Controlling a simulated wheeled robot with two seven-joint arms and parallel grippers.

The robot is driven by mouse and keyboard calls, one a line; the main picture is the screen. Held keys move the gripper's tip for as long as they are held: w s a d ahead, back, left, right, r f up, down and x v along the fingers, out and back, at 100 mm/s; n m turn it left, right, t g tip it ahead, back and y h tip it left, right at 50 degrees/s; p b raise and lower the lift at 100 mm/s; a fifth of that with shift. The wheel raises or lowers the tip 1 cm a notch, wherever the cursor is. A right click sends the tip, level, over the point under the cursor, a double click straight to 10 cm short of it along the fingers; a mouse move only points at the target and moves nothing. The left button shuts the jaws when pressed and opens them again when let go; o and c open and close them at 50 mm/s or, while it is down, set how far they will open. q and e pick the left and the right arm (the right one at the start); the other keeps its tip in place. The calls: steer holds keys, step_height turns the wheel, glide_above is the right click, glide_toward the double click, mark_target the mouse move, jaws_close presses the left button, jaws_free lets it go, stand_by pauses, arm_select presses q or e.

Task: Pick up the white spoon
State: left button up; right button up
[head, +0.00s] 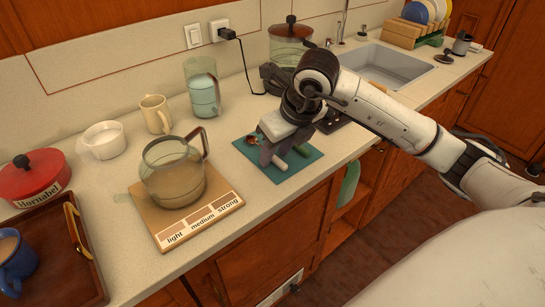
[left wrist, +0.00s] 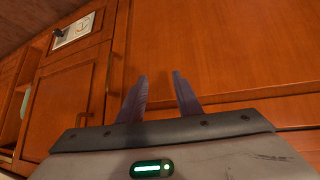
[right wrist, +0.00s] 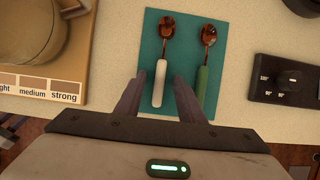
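The white spoon (right wrist: 160,82) has a white handle and a copper-coloured bowl. It lies on a teal mat (right wrist: 183,20) beside a similar spoon with a green handle (right wrist: 202,83). My right gripper (right wrist: 160,84) is open above the mat, its fingers on either side of the white handle's lower part in the right wrist view. I cannot tell whether they touch it. In the head view the right gripper (head: 270,155) hides much of the white spoon. My left gripper (left wrist: 160,82) is open and empty, facing wooden cabinet fronts.
A glass pot (head: 174,175) stands on a wooden board (head: 215,211) left of the mat. A black dial unit (right wrist: 287,80) is right of it. A glass pitcher (head: 203,95), a cream mug (head: 155,114) and a sink (head: 388,67) are farther back.

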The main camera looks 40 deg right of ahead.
mark_target(276, 157)
jaws_close()
step_height(276, 157, up, 10)
stand_by(0.6)
